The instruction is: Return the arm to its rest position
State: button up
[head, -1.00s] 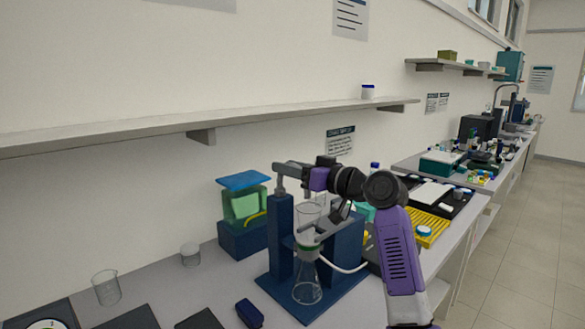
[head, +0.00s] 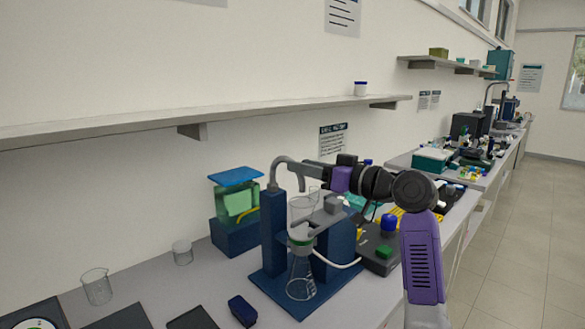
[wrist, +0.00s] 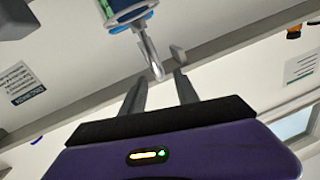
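My gripper (wrist: 160,76) shows in the wrist view with its two dark fingers apart and nothing held between them. A grey curved spout (wrist: 152,52) hangs from a blue part just beyond the fingertips; I cannot tell how close it is. In the head view my gripper (head: 315,169) points left at the top of the blue membrane rig (head: 272,230), beside the curved spout (head: 287,162). My arm reaches in from the right, over the bench. The fingers are small and partly unclear in the head view.
A flask (head: 300,278) with a green collar stands on the rig's base. A green-filled tank (head: 237,204), a jar (head: 182,252) and a beaker (head: 97,287) are to the left. A wall shelf (head: 130,122) runs above. Free floor (head: 520,220) lies to the right.

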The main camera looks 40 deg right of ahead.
jog(key=shift+s, duration=0.55)
